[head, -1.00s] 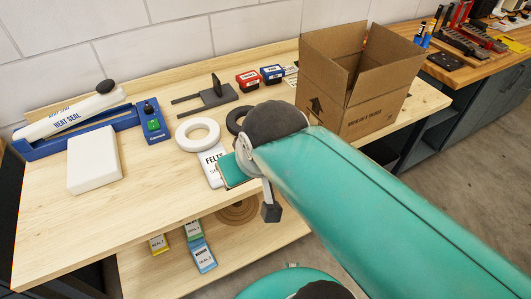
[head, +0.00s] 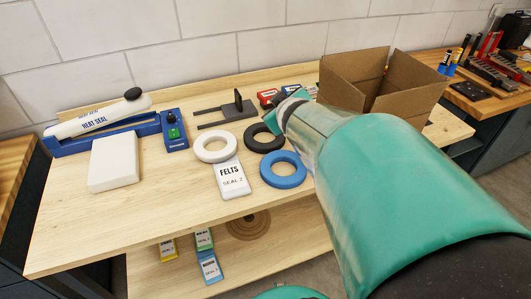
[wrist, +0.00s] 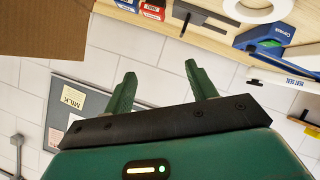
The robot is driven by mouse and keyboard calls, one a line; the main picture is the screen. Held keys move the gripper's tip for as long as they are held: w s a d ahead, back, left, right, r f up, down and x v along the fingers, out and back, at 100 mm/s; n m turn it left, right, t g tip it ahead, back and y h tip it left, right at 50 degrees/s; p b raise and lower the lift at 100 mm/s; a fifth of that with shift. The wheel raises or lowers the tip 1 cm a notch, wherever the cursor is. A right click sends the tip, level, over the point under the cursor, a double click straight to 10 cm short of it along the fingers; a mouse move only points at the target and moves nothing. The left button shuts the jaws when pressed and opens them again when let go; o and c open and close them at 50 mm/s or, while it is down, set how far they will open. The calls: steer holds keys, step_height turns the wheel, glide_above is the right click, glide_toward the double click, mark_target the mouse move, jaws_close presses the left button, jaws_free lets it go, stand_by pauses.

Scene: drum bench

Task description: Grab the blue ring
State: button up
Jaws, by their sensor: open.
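The blue ring (head: 283,169) lies flat on the wooden bench, right of the white FELTS packet and just in front of the black ring. My gripper (wrist: 160,82) shows in the wrist view with its two green fingers apart and nothing between them. In the head view my teal arm reaches over the bench's right part, and its far end is beyond the blue ring near the small boxes. The blue ring is not visible in the wrist view.
A white ring (head: 214,147), a black ring (head: 264,138) and the FELTS packet (head: 232,179) lie around the blue ring. An open cardboard box (head: 345,84) stands at the right. A heat sealer (head: 100,133) and white block (head: 114,163) are left. The bench's front left is bare.

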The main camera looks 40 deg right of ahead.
steer(key=d+f+n+y, duration=0.2)
steer(key=d+f, duration=0.3)
steer(key=n+y, duration=0.3)
steer(key=y, duration=0.7)
glide_toward(277, 178)
steer(key=shift+g, duration=0.4)
steer(key=x, duration=0.8)
steer(key=shift+w+a+r, duration=0.1)
steer(key=shift+w, duration=0.25)
steer(key=c, duration=1)
